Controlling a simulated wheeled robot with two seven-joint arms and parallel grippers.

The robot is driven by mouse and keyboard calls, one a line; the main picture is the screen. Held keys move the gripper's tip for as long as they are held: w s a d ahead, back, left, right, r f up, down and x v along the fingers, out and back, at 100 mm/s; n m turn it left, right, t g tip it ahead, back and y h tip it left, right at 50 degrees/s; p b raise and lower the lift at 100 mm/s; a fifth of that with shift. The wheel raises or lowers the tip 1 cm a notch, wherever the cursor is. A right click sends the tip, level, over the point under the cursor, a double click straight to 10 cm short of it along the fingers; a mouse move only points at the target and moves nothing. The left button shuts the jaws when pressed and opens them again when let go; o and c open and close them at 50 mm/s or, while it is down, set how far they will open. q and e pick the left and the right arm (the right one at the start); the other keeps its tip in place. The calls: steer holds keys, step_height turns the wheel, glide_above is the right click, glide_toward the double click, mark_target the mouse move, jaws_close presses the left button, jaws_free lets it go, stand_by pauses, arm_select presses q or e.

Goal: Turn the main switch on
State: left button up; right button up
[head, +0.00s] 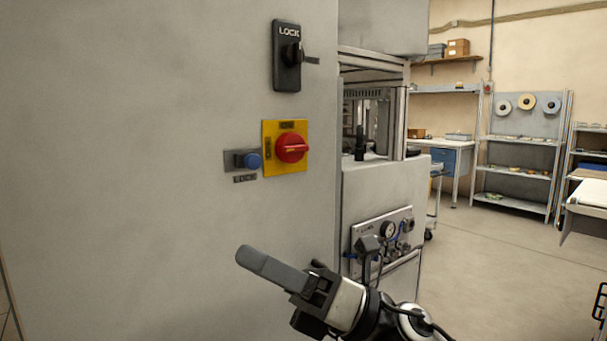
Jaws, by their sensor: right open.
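The main switch (291,148) is a red rotary knob on a yellow plate (285,168), fixed to a grey cabinet face. The knob's pale grip bar lies about level. Small dark labels sit above and to the left of the knob; I cannot read them. My right gripper (256,264) is below the switch and apart from it, its fingers pointing up and left. It is open and empty; the fingers overlap from this angle, so the gap is hidden. My left gripper is not in view.
A blue knob (254,161) with a LOCK label is just left of the yellow plate. A black LOCK handle (288,56) sticks out above. A gauge panel (383,242) is on the machine to the right. Shelves with tape reels (503,107) stand farther back, past open floor.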

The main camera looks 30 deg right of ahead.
steer(key=s+r+n+g+h+b, duration=0.1)
steer(key=s+n+g+h, duration=0.1)
steer(key=n, duration=0.7)
steer(key=s+r+n+g+h+b, duration=0.2)
steer(key=n+g, duration=0.1)
steer(key=n, duration=0.6)
steer(key=n+t+h+p, duration=0.35)
steer(key=t+h, duration=0.45)
steer(key=h, duration=0.5)
glide_toward(297, 151)
steer(key=shift+n, duration=0.25)
steer(key=w+p, duration=0.2)
steer(key=w, duration=0.1)
steer(key=w+p, duration=0.4)
steer(key=w, duration=0.1)
steer(key=shift+w+a, duration=0.35)
steer(key=shift+a, duration=0.05)
steer(key=shift+w+f, duration=0.1)
steer(key=shift+w, duration=0.35)
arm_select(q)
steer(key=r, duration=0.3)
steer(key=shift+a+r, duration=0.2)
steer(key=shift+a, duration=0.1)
